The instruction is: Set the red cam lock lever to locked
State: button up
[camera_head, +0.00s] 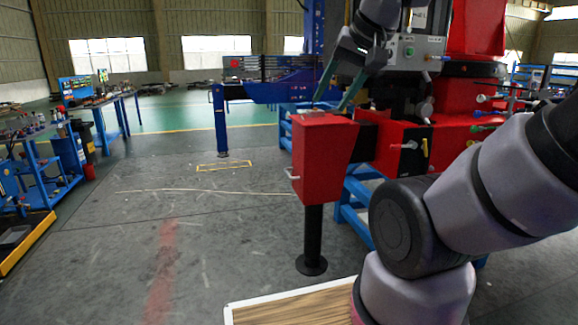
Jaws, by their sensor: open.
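My gripper (332,102) is open, its two fingers spread and pointing down just above the top of the red outrigger box (318,160). From this view I cannot tell whether the fingertips touch the box. I cannot clearly make out the red cam lock lever. It may blend with the red box or be hidden by my fingers. The box has a small pale handle (292,174) on its left side and stands on a black leg with a round foot (311,265).
A blue outrigger arm (270,92) is behind. Blue workbenches (62,155) line the left. The floor between is clear.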

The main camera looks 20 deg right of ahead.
aim_at(403, 146)
jog(key=i+l+z, duration=0.2)
jog(key=z, duration=0.15)
jog(key=i+l+z, duration=0.5)
jog(key=z, duration=0.15)
